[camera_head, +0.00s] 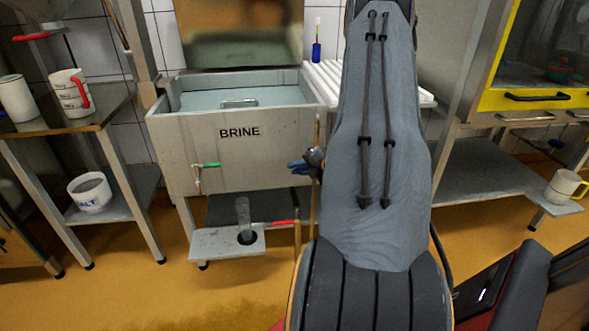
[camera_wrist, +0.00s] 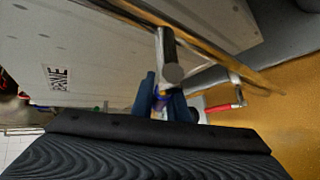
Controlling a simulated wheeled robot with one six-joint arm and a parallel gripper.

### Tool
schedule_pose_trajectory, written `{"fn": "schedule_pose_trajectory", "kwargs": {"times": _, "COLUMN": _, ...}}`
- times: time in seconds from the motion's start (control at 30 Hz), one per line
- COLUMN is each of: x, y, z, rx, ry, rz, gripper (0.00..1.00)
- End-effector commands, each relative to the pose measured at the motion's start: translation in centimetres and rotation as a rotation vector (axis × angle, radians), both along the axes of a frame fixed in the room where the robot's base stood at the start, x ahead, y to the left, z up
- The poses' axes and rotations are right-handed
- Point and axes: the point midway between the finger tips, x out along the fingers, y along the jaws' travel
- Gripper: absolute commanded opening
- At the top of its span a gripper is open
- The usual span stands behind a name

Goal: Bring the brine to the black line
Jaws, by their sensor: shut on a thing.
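The grey tank marked BRINE (camera_head: 225,158) holds pale liquid (camera_head: 190,100), with a small metal loop (camera_head: 239,103) at its surface. I cannot make out a black line. A tap with a green handle (camera_head: 207,165) is on its front. My gripper (camera_head: 302,166) has blue fingers and is at the tank's right front edge. In the wrist view the fingers (camera_wrist: 165,98) are shut on a small purple part (camera_wrist: 160,103), mostly hidden, beside a grey metal cylinder (camera_wrist: 172,72).
A red-handled lever (camera_head: 284,223) is below the tank, near a low shelf (camera_head: 205,241) with a clear tube (camera_head: 243,212). A white ribbed board (camera_head: 325,82) adjoins the tank. A left table (camera_head: 60,122) holds mugs; a bucket (camera_head: 90,191) stands below. The floor ahead is clear.

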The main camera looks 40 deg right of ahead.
Motion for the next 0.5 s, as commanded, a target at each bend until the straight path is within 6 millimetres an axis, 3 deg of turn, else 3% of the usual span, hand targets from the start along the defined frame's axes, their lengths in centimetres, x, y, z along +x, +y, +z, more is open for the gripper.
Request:
{"fn": "schedule_pose_trajectory", "kwargs": {"times": 0.03, "x": -0.01, "y": -0.17, "z": 0.04, "rx": 0.0, "ry": -0.001, "rz": -0.003, "gripper": 0.16}}
{"fn": "schedule_pose_trajectory", "kwargs": {"times": 0.13, "x": 0.02, "y": -0.11, "z": 0.04, "rx": 0.0, "ry": -0.001, "rz": -0.002, "gripper": 0.32}}
{"fn": "schedule_pose_trajectory", "kwargs": {"times": 0.5, "x": -0.36, "y": 0.0, "z": 0.33, "rx": 0.0, "ry": -0.001, "rz": 0.0, "gripper": 0.32}}
